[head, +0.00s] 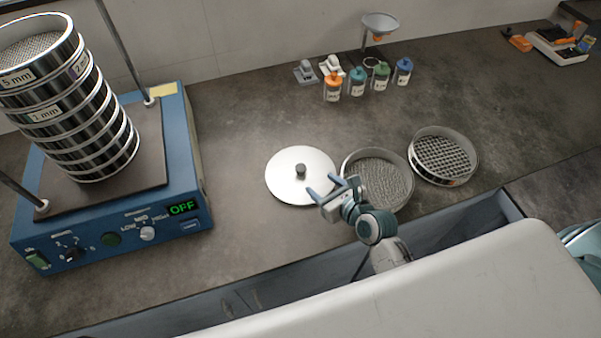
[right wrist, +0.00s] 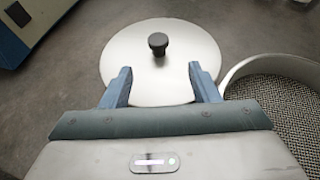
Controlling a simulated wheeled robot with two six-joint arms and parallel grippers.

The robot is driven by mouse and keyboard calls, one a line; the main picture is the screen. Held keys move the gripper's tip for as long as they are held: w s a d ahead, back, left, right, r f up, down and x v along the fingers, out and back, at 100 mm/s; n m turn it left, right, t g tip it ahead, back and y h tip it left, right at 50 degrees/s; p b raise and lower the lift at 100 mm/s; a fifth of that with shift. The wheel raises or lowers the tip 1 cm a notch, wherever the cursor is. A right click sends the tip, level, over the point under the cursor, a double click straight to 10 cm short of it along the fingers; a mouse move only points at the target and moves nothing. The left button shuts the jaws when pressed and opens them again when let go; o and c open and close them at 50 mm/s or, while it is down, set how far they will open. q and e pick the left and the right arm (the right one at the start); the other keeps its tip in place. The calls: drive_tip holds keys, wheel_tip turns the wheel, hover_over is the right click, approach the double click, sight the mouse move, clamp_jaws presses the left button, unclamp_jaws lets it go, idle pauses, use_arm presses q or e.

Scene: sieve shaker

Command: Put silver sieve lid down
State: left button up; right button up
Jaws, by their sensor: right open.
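The silver sieve lid (head: 289,188) lies flat on the dark bench, with its black knob (head: 300,171) upward. My right gripper (head: 322,189) is open and empty at the lid's lower right edge in the head view. In the right wrist view the lid (right wrist: 136,50) lies ahead of the open fingertips (right wrist: 159,80), and the knob (right wrist: 158,43) is beyond them, between the lines of the two fingers. The fingers overlap the lid's near edge in the picture; I cannot tell if they touch it. My left gripper is not in view.
A sieve with fine mesh (head: 378,176) is right beside the lid, partly behind my right gripper. A coarse-mesh sieve (head: 443,157) stands farther right. The blue shaker (head: 181,150) with a sieve stack (head: 96,140) is at left. Several small jars (head: 357,88) stand behind. Bench between shaker and lid is clear.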

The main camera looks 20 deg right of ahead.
sight(304, 172)
drive_tip(key=shift+w+a+f, duration=0.1)
drive_tip(key=shift+w, duration=0.35)
drive_tip(key=x, duration=0.4)
drive_tip(key=shift+w+a+f+p, duration=0.1)
drive_tip(key=shift+w+p, duration=0.15)
drive_tip(key=shift+p, duration=0.05)
drive_tip(key=shift+w+a+f, duration=0.15)
drive_tip(key=shift+w+a, duration=0.1)
drive_tip(key=shift+w, duration=0.35)
drive_tip(key=p+x, duration=0.1)
drive_tip(key=x, duration=0.2)
drive_tip(key=shift+w+a+f, duration=0.1)
drive_tip(key=shift+a, duration=0.05)
drive_tip(key=shift+w+f, duration=0.25)
drive_tip(key=shift+w, duration=0.05)
drive_tip(key=shift+r, duration=0.1)
drive_tip(key=shift+c, duration=0.2)
drive_tip(key=c, duration=1.1)
